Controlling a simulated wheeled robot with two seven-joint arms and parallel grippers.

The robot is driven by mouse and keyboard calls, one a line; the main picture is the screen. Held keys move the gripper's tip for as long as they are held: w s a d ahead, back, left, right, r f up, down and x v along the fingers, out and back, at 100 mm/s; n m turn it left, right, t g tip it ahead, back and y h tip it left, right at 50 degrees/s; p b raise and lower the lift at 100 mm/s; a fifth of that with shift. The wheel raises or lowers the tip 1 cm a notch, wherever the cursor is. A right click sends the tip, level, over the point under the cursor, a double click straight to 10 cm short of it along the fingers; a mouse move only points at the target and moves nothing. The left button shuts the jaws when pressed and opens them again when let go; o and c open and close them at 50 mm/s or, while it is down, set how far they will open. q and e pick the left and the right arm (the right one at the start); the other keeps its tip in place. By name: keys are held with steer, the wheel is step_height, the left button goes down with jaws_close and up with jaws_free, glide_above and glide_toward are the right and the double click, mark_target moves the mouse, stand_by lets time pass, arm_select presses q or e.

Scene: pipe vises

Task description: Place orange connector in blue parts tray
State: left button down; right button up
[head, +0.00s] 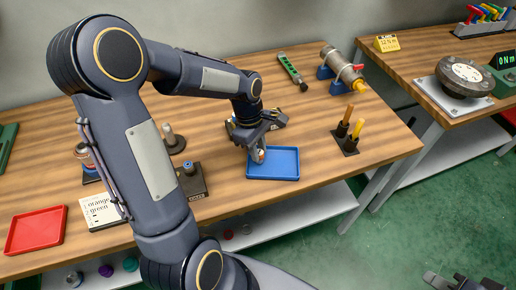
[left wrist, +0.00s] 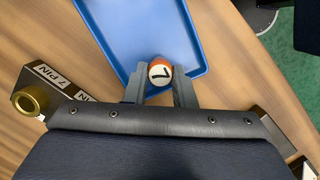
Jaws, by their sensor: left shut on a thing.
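The orange connector (left wrist: 159,71) has a white face with a dark 7-like mark. My left gripper (left wrist: 159,86) is shut on it, with one finger on each side, at the near edge of the blue parts tray (left wrist: 120,25). In the head view my left gripper (head: 257,154) is over the left part of the blue tray (head: 283,167), and the connector shows small between its fingers. The rest of the tray looks empty. I cannot tell whether the connector touches the tray floor. My right gripper (head: 462,284) shows only partly at the bottom right, away from the table.
A red tray (head: 36,230) and a white note card (head: 101,212) lie at the left. A dark holder with orange-handled tools (head: 350,137) stands right of the blue tray.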

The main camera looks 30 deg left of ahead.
arm_select(q)
steer(key=shift+f, duration=0.2)
steer(key=shift+f, duration=0.15)
steer(key=c, duration=1.2)
jaws_free()
step_height(320, 180, up, 12)
steer(key=a, duration=0.2)
steer(key=s+d+m+t, duration=0.3)
steer(key=s+m, duration=0.5)
steer(key=s+d+m+t+h, duration=0.1)
steer(key=s+d+m+t, duration=0.1)
steer(key=s+m, duration=0.5)
steer(key=shift+s+d+m+t+h, duration=0.3)
steer(key=shift+s+d+m+t, duration=0.1)
steer(key=shift+s+d, duration=0.55)
